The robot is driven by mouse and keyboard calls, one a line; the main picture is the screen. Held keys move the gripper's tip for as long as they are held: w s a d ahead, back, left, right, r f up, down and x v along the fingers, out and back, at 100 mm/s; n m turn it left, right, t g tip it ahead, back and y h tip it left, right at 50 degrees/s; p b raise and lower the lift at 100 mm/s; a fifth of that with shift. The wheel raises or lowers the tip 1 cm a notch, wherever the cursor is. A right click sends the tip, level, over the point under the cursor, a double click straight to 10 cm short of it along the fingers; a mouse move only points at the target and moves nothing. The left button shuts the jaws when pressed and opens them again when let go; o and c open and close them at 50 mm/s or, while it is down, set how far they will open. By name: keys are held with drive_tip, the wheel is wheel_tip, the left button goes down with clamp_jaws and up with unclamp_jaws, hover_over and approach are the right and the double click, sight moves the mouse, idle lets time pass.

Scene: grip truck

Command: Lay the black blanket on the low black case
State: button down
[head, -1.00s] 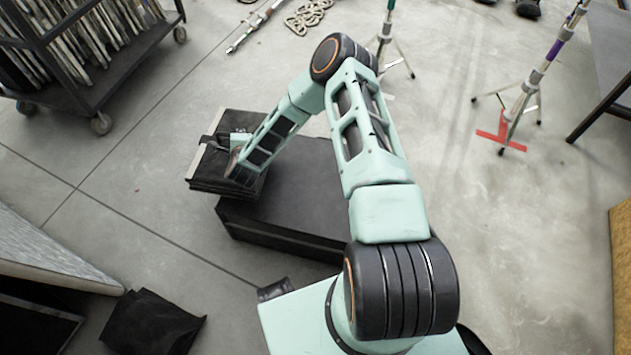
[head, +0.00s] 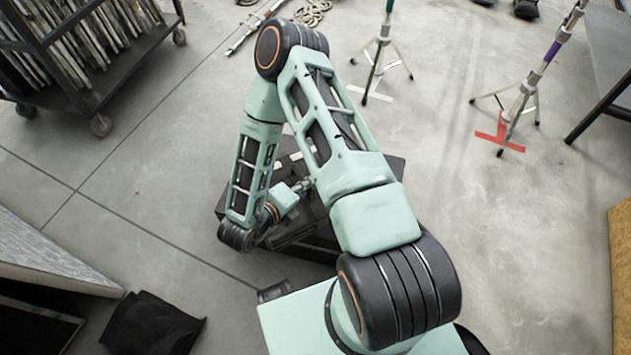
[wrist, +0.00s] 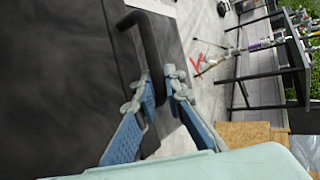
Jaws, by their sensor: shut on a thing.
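A black cloth heap (head: 150,325) lies on the floor at the lower left. A loaded rack cart (head: 75,50) stands at the upper left. Light stands (head: 520,105) and a table (head: 605,75) are at the right. Open concrete floor lies right of the case.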

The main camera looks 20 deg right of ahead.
drive_tip(key=w+d+f+b, duration=0.1)
drive_tip(key=w, duration=0.1)
drive_tip(key=w+d+f, duration=0.1)
drive_tip(key=w+d, duration=0.1)
drive_tip(key=w+d+f+b, duration=0.1)
drive_tip(key=w+d, duration=0.1)
drive_tip(key=shift+w+f+b, duration=0.15)
drive_tip(key=shift+f+b, duration=0.15)
drive_tip(key=w+d+f, duration=0.1)
drive_tip(key=w+f+b, duration=0.1)
drive_tip(key=f, duration=0.1)
drive_tip(key=w+d+f+b, duration=0.1)
drive_tip(key=w+f, duration=0.1)
drive_tip(key=shift+d, duration=0.35)
drive_tip(key=shift+w+d+f+b, duration=0.15)
drive_tip(key=shift+w+f+b, duration=0.1)
drive_tip(key=shift+f+b, duration=0.05)
drive_tip(key=f, duration=0.1)
drive_tip(key=f+b, duration=0.1)
drive_tip(key=f, duration=0.1)
drive_tip(key=shift+w+d+f, duration=0.15)
drive_tip(key=shift+w+f, duration=0.05)
drive_tip(key=shift+f, duration=0.1)
drive_tip(key=c, duration=2)
unclamp_jaws()
